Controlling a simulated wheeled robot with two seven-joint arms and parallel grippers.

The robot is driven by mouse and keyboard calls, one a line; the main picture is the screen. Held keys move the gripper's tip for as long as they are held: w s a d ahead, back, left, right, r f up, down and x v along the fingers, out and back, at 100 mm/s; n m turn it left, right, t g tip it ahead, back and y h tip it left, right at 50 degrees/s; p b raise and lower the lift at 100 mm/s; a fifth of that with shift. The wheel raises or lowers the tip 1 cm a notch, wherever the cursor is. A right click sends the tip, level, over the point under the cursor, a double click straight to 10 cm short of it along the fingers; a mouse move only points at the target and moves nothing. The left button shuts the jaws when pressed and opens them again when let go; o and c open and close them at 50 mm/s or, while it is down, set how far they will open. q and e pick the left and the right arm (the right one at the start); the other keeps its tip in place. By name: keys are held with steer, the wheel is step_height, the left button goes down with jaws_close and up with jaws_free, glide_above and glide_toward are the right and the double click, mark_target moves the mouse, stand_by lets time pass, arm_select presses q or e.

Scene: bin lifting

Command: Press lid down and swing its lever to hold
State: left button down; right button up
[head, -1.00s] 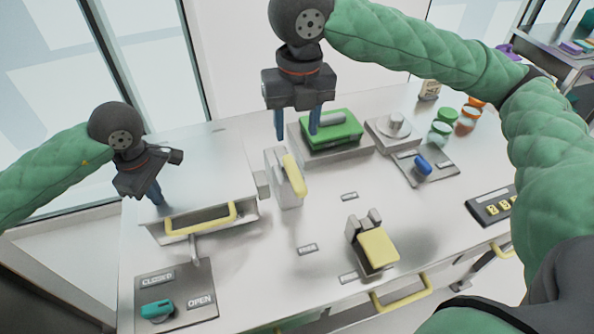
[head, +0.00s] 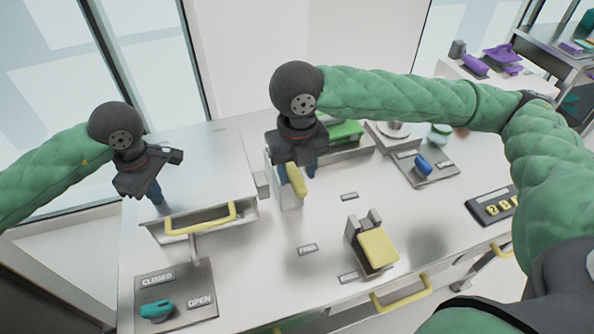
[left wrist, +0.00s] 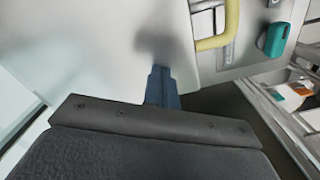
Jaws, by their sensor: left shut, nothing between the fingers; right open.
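The flat steel lid (head: 205,165) covers a bin at the left of the worktop, with a yellow handle (head: 200,219) at its front. It fills much of the left wrist view (left wrist: 120,30). My left gripper (head: 156,197) is shut and empty, fingertips down at the lid's front left part; contact is hard to tell. Its joined fingers show in the left wrist view (left wrist: 161,75). A yellow lever (head: 296,181) stands on a grey block right of the lid. My right gripper (head: 293,170) is open, fingers pointing down around or close beside the lever; its body hides part of it.
A CLOSED/OPEN panel (head: 176,286) with a teal knob (head: 156,309) is at front left. A yellow-topped hinged block (head: 377,248) stands front centre. A green box (head: 345,132), a blue-knob plate (head: 424,166) and a keypad (head: 493,207) lie to the right.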

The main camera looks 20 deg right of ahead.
steer(key=shift+f, duration=0.4)
jaws_close()
steer(key=shift+d, duration=0.15)
steer(key=w+d+n, duration=0.3)
steer(key=d+n, duration=0.3)
steer(key=n, duration=0.6)
steer(key=shift+w, duration=0.4)
steer(key=shift+d, duration=0.1)
